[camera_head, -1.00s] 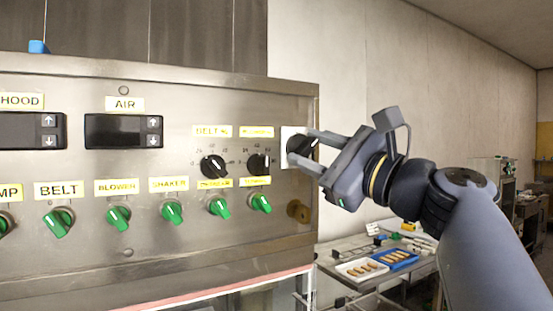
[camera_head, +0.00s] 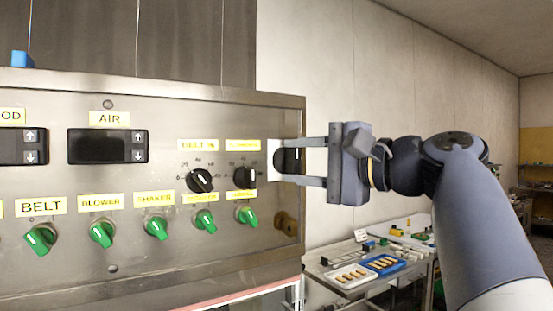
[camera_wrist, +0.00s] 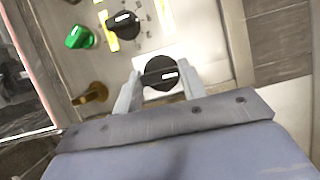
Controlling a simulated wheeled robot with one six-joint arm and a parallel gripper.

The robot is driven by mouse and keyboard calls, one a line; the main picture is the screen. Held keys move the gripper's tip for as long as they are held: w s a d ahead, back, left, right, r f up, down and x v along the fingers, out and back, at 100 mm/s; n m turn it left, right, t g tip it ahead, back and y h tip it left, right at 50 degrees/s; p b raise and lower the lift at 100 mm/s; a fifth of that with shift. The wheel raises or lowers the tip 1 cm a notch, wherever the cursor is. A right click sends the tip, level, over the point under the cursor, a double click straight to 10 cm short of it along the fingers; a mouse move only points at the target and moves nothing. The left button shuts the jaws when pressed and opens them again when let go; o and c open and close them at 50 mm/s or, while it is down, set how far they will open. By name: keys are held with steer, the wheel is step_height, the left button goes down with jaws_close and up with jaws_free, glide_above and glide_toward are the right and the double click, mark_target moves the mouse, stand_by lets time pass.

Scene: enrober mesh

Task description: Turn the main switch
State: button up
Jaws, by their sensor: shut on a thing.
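The main switch (camera_head: 289,158) is a round black knob on a white plate at the right end of the steel control panel. Its white mark stands about upright in the head view. My gripper (camera_head: 302,161) is shut on the knob, with one finger above it and one below. In the wrist view the black knob (camera_wrist: 160,74) sits between the two finger ends of my gripper (camera_wrist: 157,84), and its white mark lies roughly level there. The fingers hide parts of the knob's rim and plate.
The steel panel (camera_head: 50,260) carries two small black dials (camera_head: 200,181) and a row of green switches (camera_head: 102,233) to the left. A brass knob (camera_head: 286,224) is below the main switch. A table (camera_head: 325,268) with trays stands at the lower right.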

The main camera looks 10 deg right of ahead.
stand_by(0.4)
steer(key=o, duration=1)
steer(key=shift+c, duration=0.2)
steer(key=b+v, duration=0.1)
steer(key=v, duration=0.9)
steer(key=shift+s+d+b, duration=0.25)
steer(key=shift+d+b, duration=0.05)
steer(key=shift+b, duration=0.05)
steer(key=shift+a+r, duration=0.1)
steer(key=shift+p+x, duration=0.9)
steer(key=shift+x, duration=4.45)
